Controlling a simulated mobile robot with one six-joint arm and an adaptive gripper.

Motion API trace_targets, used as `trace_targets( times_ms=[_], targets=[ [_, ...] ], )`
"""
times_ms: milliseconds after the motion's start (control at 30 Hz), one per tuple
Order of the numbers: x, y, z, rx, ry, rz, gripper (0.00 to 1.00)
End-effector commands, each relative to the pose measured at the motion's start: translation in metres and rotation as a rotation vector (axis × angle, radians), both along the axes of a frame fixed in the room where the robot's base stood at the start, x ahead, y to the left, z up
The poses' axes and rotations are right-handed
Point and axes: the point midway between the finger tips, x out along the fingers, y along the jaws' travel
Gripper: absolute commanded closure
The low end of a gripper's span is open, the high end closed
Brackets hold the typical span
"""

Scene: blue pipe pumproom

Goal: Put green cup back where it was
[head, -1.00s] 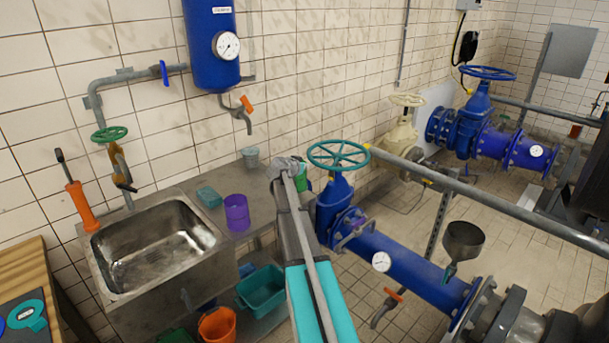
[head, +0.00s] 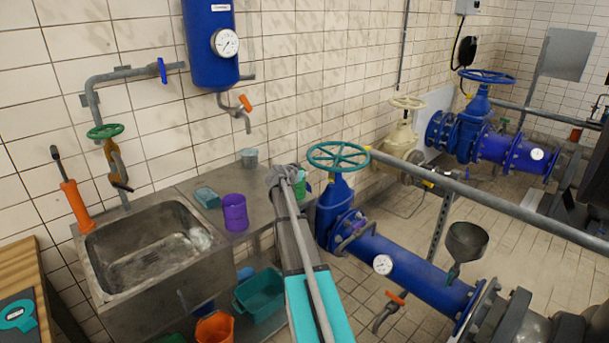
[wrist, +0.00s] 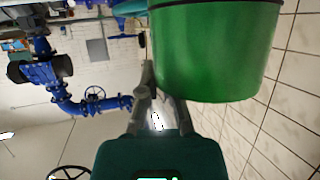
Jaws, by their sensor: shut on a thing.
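The green cup (wrist: 212,50) fills the upper right of the wrist view, close to the camera, with a dark band at the top edge of the picture. In the head view, a small part of the green cup (head: 301,187) shows just right of my gripper (head: 284,172), which hides the rest. The cup appears near the right end of the metal counter (head: 262,212); I cannot tell whether it touches it.
A purple cup (head: 235,213), a teal box (head: 207,197) and a grey cup (head: 249,157) stand on the counter beside the sink (head: 150,262). A blue valve with a green handwheel (head: 338,156) stands close right of my gripper. Buckets (head: 261,296) sit below.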

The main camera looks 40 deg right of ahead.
Motion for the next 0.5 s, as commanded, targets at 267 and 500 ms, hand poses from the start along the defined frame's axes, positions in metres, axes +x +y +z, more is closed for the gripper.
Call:
trace_targets(
  times_ms=[267,500],
  targets=[
    [0.0003,0.0004,-0.0017,0.0,0.0,0.0,0.63],
    [0.0005,0.0007,-0.0017,0.0,0.0,0.001,0.57]
  ],
)
